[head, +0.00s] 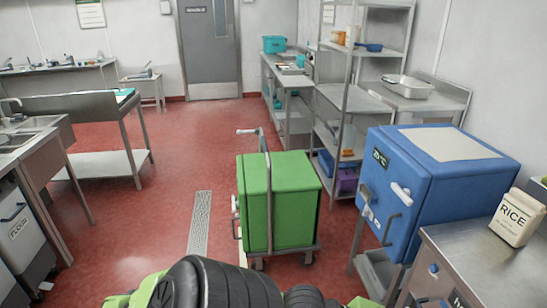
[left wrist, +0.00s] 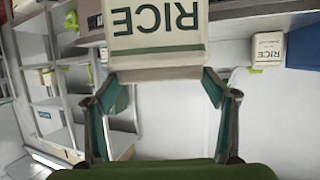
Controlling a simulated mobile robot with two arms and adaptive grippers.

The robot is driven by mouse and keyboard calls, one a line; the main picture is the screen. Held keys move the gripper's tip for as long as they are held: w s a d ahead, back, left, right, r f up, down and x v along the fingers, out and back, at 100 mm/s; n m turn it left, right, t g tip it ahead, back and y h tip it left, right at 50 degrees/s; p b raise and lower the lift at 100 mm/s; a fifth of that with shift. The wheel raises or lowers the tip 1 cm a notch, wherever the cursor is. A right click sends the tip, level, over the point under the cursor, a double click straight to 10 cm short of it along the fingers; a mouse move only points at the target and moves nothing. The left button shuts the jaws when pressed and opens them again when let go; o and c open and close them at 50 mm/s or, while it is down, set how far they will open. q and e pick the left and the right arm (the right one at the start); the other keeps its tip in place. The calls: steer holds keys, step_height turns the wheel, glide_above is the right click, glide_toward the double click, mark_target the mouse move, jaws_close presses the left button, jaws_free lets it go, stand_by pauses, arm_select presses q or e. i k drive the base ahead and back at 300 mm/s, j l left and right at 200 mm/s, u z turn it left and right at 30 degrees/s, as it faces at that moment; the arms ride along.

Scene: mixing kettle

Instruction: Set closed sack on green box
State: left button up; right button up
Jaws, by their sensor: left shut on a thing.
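The green box (head: 280,205) stands on a wheeled cart with an upright handle, in the middle of the head view. My left gripper (left wrist: 161,80) shows in the left wrist view, its two fingers shut on a pale sack (left wrist: 155,55) marked RICE. The lettering is upside down there, and the sack's upper part is cut off by the frame edge. The held sack and the left gripper do not show in the head view. Another RICE sack (head: 519,217) stands on the steel table at the right. My right gripper is in neither view.
A blue cabinet (head: 440,190) stands close to the right of the green box. The steel table (head: 490,262) is at the front right. Shelving (head: 345,105) stands behind the box. Red floor (head: 165,180) is open to the left, with a sink counter (head: 30,140) farther left.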

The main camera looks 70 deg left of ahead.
mark_target(292, 174)
steer(key=j+u, duration=0.1)
steer(key=j, duration=0.5)
steer(key=j+u, duration=0.1)
steer(key=j, duration=0.45)
steer(key=j+u, duration=0.1)
steer(key=j, duration=0.5)
steer(key=i+j, duration=0.15)
steer(key=j, duration=0.45)
steer(key=j+u, duration=0.15)
steer(key=j, duration=0.4)
steer(key=i+j+u, duration=0.1)
steer(key=j, duration=0.5)
steer(key=i+j+u, duration=0.1)
steer(key=j, duration=0.45)
